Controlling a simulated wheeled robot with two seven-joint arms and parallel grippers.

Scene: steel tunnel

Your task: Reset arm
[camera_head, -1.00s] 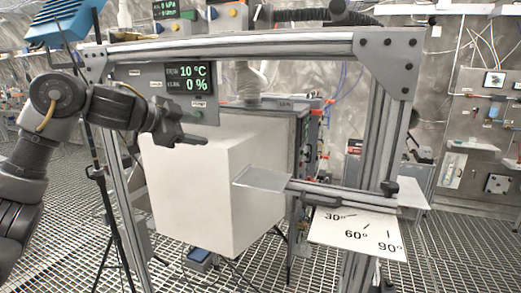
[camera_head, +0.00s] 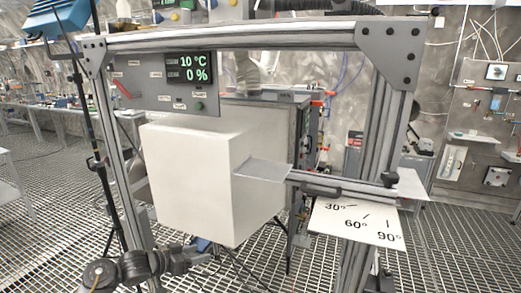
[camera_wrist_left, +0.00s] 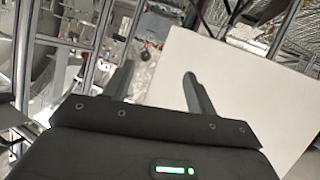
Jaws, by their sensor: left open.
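My left gripper (camera_head: 196,258) is low in the head view, at the lower left, below the big white box (camera_head: 190,185). In the left wrist view my left gripper (camera_wrist_left: 157,80) shows two spread fingers with nothing between them. The white box (camera_wrist_left: 235,85) fills the right of that view, beyond the fingers. My right gripper is in neither view.
A metal frame (camera_head: 235,33) surrounds the box. A panel (camera_head: 145,78) with a 10 °C and 0 % display hangs at its upper left. A flat plate on a bar (camera_head: 335,190) and an angle scale (camera_head: 355,224) are at the right. The floor is grating.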

